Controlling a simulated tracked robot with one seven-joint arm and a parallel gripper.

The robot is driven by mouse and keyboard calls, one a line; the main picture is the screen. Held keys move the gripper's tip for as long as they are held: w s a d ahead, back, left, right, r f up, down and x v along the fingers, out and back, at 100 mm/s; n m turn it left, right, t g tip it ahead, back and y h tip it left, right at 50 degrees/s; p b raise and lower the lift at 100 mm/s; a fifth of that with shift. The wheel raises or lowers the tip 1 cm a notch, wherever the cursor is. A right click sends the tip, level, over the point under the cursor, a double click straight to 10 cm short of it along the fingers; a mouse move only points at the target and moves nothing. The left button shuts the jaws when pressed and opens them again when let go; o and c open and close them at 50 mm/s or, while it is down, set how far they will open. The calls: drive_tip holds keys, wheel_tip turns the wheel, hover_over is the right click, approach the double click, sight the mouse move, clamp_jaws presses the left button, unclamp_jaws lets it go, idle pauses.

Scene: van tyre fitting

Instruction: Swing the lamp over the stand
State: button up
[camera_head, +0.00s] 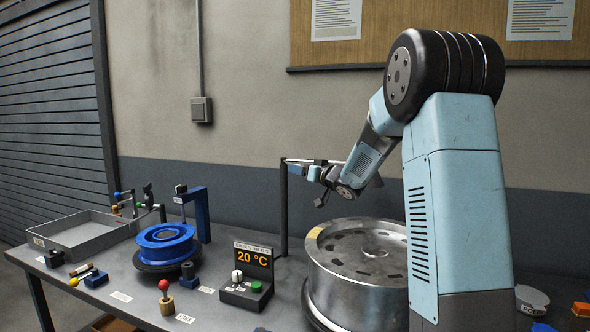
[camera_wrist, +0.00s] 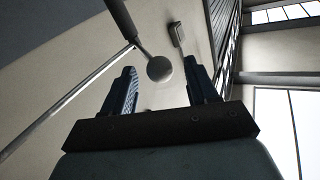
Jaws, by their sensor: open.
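The swing arm, which I take for the lamp's, runs level to the right from the top of a dark upright post (camera_head: 284,215). A round grey knob (camera_wrist: 159,69) on a dark rod shows in the wrist view, between the fingertips with visible gaps on both sides. My gripper (camera_head: 300,171) is open and points left beside the post's top; its fingers also show in the wrist view (camera_wrist: 160,78). A silver wheel (camera_head: 362,268) lies flat on what looks like the stand (camera_head: 312,312), right of the post.
A blue rim (camera_head: 165,243) on a round base, a grey tray (camera_head: 82,234) and a blue bracket (camera_head: 200,213) stand at the left. A control box (camera_head: 249,273) reading 20 °C sits before the post. A red-knobbed lever (camera_head: 164,294) is near the front edge.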

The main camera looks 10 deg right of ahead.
drive_tip(key=shift+x, duration=2.3)
drive_tip(key=shift+c, duration=0.3)
clamp_jaws()
drive_tip(key=shift+d, duration=0.3)
drive_tip(key=shift+a, duration=0.3)
